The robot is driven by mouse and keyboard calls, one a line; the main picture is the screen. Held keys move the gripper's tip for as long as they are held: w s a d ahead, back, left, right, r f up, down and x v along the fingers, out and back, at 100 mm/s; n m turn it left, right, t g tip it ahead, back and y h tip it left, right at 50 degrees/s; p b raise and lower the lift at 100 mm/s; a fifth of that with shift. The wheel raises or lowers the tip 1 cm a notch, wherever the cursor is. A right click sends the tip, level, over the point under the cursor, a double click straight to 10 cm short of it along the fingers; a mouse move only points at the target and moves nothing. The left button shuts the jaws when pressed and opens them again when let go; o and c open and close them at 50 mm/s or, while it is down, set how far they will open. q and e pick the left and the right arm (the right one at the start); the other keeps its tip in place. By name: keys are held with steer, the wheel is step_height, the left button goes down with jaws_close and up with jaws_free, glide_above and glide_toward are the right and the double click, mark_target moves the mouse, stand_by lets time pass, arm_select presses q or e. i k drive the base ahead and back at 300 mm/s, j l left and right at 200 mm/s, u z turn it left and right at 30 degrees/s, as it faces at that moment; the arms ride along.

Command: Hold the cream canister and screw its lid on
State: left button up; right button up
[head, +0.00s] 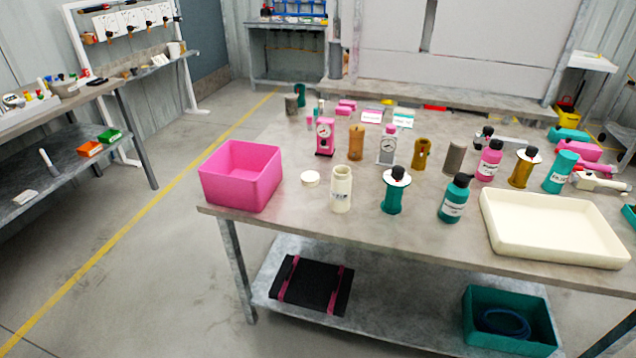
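Neither of my grippers shows in the head view.
A pink bin (240,175) stands left of the lid at the table corner. A teal item with a white disc (395,190) and a teal bottle (455,199) stand to the right. A cream tray (555,251) sits at the front right. Several more items stand behind.

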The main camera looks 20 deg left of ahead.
mark_target(341, 178)
steer(key=j+z, duration=0.2)
steer(key=z, duration=0.3)
steer(key=i+j+z, duration=0.1)
steer(key=z, duration=0.4)
steer(key=j+z, duration=0.3)
steer(key=z, duration=0.2)
steer(key=k+j+z, duration=0.15)
steer(key=j, duration=0.3)
steer(key=k+j+z, duration=0.2)
steer(key=j, duration=0.3)
steer(key=k+j+z, duration=0.15)
steer(key=j, duration=0.3)
steer(key=k+j+z, duration=0.2)
steer(key=j, duration=0.2)
steer(key=k+j+z, duration=0.15)
steer(key=j, duration=0.25)
steer(key=k+j, duration=0.5)
steer(key=j, duration=0.25)
steer(key=k+j, duration=0.25)
steer(key=j, duration=0.1)
